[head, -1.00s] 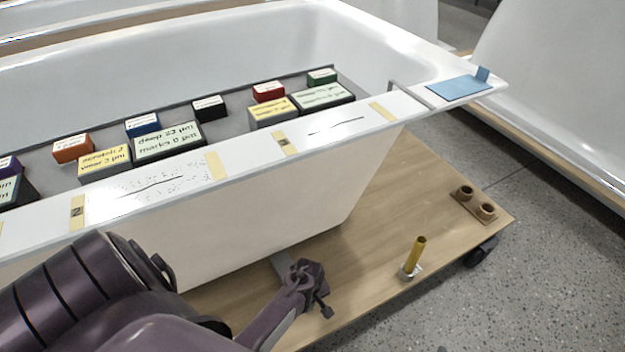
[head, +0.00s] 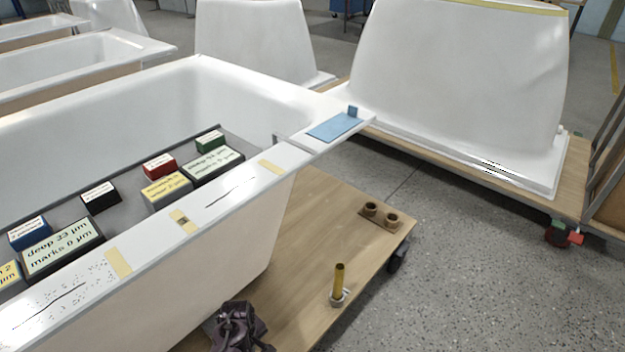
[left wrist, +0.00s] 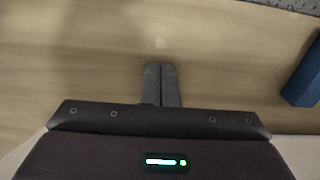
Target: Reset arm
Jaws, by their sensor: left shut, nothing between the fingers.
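My left gripper is shut and empty in the left wrist view (left wrist: 161,84), its two grey fingers side by side over a pale wooden surface. In the head view only a dark purple part of my left arm shows at the bottom edge, beside the bathtub's outer wall and above the wooden trolley (head: 315,225). The fingers cannot be made out there. My right gripper is in neither view.
The white bathtub (head: 215,262) carries labelled blocks on a grey tray (head: 130,192) and a blue pad (head: 335,127) at its corner. A yellow post (head: 339,280) and brown cups (head: 380,214) stand on the trolley. Grey floor (head: 460,265) at right is open.

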